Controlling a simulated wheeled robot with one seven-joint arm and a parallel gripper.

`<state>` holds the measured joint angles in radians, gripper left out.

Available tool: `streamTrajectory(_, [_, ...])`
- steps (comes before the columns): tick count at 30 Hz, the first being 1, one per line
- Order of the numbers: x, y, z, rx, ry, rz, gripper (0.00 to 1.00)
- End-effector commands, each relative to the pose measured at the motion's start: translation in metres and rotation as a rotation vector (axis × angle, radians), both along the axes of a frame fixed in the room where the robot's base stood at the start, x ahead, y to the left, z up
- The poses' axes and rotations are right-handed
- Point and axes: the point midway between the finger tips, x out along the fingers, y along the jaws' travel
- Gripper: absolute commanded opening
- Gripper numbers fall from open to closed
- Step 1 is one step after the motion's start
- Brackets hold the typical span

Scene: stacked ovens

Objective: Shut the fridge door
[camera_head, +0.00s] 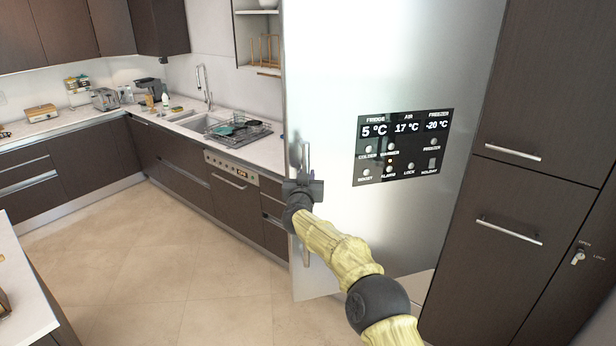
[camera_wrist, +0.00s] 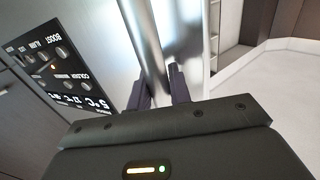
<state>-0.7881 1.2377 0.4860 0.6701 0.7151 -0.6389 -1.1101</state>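The fridge door (camera_head: 330,80) is a tall brushed-steel panel. It appears to stand ajar, with its left edge out over the floor and its right side by the tall dark cabinets. Its display panel (camera_head: 404,146) also shows in the wrist view (camera_wrist: 62,68). A vertical bar handle (camera_head: 306,155) runs along the door's left edge. My gripper (camera_head: 303,186) is at the handle's middle. In the wrist view, my gripper's fingers (camera_wrist: 160,96) sit on both sides of the handle bar (camera_wrist: 150,40) and appear closed on it. The fridge interior is hidden behind the door.
Tall dark cabinets (camera_head: 545,90) with bar handles stand right of the door. A counter (camera_head: 270,152) with sink and dish rack (camera_head: 237,131) runs behind at left. A white-topped counter (camera_head: 20,290) is at the lower left. The tiled floor (camera_head: 170,260) between is clear.

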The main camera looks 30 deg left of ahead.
Motion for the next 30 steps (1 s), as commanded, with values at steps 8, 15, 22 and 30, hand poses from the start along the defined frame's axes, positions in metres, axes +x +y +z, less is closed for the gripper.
streamTrajectory(8, [-0.001,0.0,-0.001,0.0,0.002,0.002,0.39])
streamTrajectory(15, [-0.001,-0.002,-0.002,-0.001,0.003,0.001,0.39])
streamTrajectory(22, [-0.012,-0.006,-0.003,-0.001,0.003,0.003,0.39])
streamTrajectory(30, [-0.031,-0.017,-0.002,-0.002,0.001,0.003,0.39])
